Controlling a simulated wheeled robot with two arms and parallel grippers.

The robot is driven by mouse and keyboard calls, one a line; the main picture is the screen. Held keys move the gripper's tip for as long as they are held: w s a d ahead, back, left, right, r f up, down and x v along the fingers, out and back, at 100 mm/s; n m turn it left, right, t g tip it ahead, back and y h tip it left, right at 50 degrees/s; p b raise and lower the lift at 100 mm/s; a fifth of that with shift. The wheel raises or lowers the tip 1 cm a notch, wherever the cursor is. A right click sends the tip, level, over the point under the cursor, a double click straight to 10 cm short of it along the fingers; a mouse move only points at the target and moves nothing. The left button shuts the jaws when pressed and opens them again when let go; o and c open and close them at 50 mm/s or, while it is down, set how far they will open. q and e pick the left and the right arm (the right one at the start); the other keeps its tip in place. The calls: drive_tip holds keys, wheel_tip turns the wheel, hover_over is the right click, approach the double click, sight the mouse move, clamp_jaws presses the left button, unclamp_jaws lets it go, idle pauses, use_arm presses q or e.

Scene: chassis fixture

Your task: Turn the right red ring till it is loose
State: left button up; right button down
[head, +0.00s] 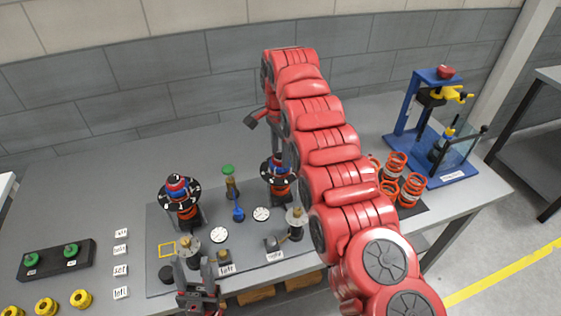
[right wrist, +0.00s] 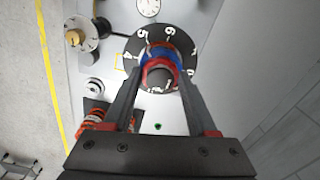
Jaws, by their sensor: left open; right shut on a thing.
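The right red ring (right wrist: 160,73) sits at the top of the right post, above a blue band and a black dial (right wrist: 135,62) with white digits. In the head view the right post (head: 277,186) stands upright on the mat, its top partly covered by my arm. My right gripper (right wrist: 161,82) comes down from above and is shut on the red ring, one finger on each side. The left post (head: 182,207) also has a dial and a red ring (head: 177,182) and stands free. My left gripper (head: 200,275) is open and empty low near the table's front edge.
White round gauges (head: 219,235), a blue piece (head: 238,213) and a green-topped fitting (head: 229,182) stand between the posts. Orange springs (head: 395,165) and a blue press (head: 440,125) are to the right. Green knobs (head: 71,250) and label blocks (head: 120,271) lie left. The back left table is clear.

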drive_tip(key=n, duration=0.4)
drive_tip(key=n+p, duration=0.1)
drive_tip(key=n, duration=0.4)
drive_tip(key=shift+r, duration=0.15)
drive_tip(key=shift+n, duration=0.6)
drive_tip(key=c, duration=0.5)
unclamp_jaws()
wheel_tip(320, 180, up, 7)
drive_tip(key=p, duration=0.6)
